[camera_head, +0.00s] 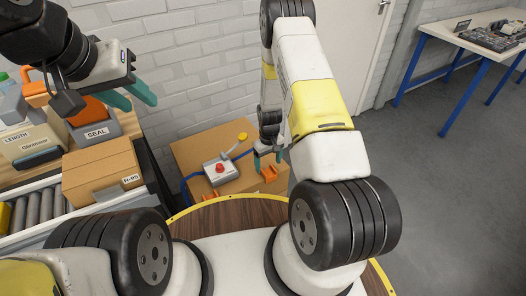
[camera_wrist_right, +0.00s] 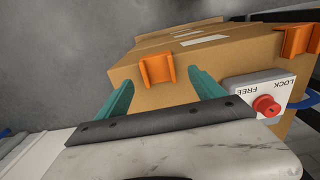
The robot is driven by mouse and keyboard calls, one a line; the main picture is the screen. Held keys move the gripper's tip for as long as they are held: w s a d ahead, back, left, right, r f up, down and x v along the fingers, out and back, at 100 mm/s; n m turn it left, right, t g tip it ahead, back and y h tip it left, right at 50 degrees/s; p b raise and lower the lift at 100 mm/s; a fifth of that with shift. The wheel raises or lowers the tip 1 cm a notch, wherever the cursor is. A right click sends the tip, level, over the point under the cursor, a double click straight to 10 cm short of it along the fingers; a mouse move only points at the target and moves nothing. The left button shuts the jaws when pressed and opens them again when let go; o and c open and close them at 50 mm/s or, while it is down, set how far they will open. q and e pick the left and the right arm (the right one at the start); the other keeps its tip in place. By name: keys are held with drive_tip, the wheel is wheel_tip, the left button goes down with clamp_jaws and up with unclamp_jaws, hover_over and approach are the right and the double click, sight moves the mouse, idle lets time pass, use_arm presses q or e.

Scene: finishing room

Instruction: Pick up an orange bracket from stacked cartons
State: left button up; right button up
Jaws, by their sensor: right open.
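The stacked cartons (camera_head: 240,186) stand in the middle of the head view, with the upper carton also in the right wrist view (camera_wrist_right: 215,55). One orange bracket (camera_head: 270,173) is on the carton near my right gripper (camera_head: 266,160). In the right wrist view this bracket (camera_wrist_right: 157,70) sits at the carton's edge, ahead of and between the spread teal fingers of the gripper (camera_wrist_right: 163,88); no contact shows. Other orange brackets (camera_wrist_right: 297,41) are at the right of that view, and one (camera_head: 209,196) is at the carton's front in the head view. My left gripper (camera_head: 132,95) is open and empty at upper left.
At left are a roller conveyor (camera_head: 40,208), a small carton (camera_head: 103,168) and labelled bins (camera_head: 32,145). A blue-legged table (camera_head: 480,35) stands far right.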

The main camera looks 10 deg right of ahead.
sight(269, 173)
drive_tip(key=shift+w+d+f, duration=0.1)
drive_tip(key=shift+d+f, duration=0.05)
drive_tip(key=shift+f, duration=1.8)
drive_tip(key=c, duration=1.4)
drive_tip(key=shift+r, duration=0.15)
drive_tip(key=shift+c, duration=0.2)
